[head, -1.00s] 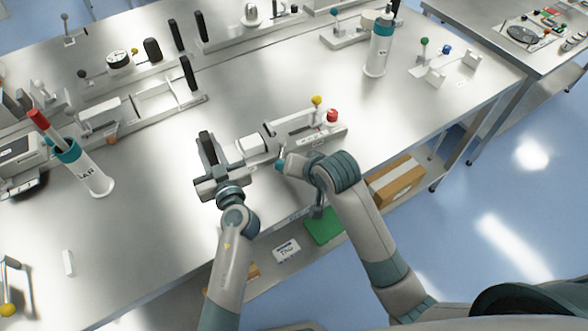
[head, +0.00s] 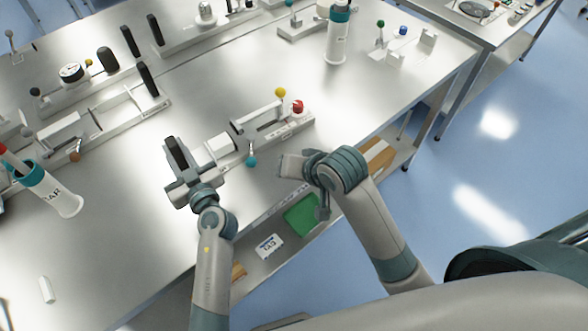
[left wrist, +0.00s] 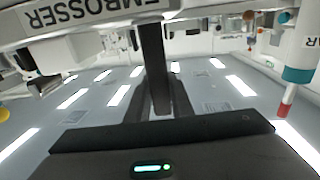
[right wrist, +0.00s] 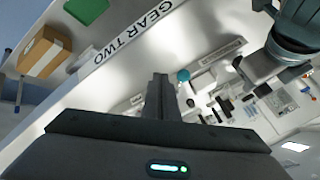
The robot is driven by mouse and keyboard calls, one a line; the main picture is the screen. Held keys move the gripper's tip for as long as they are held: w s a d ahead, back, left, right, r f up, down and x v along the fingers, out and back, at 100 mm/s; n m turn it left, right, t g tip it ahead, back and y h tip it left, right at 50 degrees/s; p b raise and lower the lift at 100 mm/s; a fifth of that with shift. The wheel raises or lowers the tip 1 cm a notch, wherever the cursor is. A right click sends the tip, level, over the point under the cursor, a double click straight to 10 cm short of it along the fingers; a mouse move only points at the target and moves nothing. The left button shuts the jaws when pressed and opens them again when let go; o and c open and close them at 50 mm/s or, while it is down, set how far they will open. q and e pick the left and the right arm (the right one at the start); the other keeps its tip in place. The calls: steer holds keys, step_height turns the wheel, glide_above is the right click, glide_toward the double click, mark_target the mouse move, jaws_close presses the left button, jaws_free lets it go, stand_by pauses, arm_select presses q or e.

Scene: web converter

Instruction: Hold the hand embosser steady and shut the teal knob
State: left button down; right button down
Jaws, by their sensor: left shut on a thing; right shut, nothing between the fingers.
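The hand embosser (head: 219,147) lies on the bench near its front edge. It is a pale body with a white block. The teal knob (head: 251,161) hangs on a short stem at its front side; it also shows in the right wrist view (right wrist: 183,75). My left gripper (head: 184,181) is shut on the embosser's left end. The left wrist view shows the EMBOSSER label (left wrist: 118,10) close above the fingers. My right gripper (head: 284,164) is shut and empty, to the right of the teal knob and apart from it.
A yellow ball knob (head: 280,92) and a red knob (head: 298,106) stand at the embosser's far right end. A teal-topped bottle (head: 338,38) is behind; another (head: 50,190) stands at left. A green bin (head: 301,214) and a cardboard box (head: 378,160) sit on the lower shelf.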

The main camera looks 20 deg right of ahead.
arm_select(q)
steer(key=shift+s+f, duration=0.2)
steer(key=shift+f, duration=0.45)
arm_select(e)
steer(key=shift+v, duration=2.5)
arm_select(q)
steer(key=shift+w+r, duration=0.1)
steer(key=shift+r, duration=0.25)
arm_select(e)
steer(key=shift+a+f, duration=0.1)
steer(key=shift+f, duration=0.2)
arm_select(q)
steer(key=c, duration=1.5)
jaws_free()
steer(key=shift+w+r, duration=0.1)
steer(key=shift+r, duration=0.1)
arm_select(e)
steer(key=shift+w, duration=0.1)
arm_select(q)
steer(key=shift+v, duration=4.15)
steer(key=shift+w+d+f, duration=0.1)
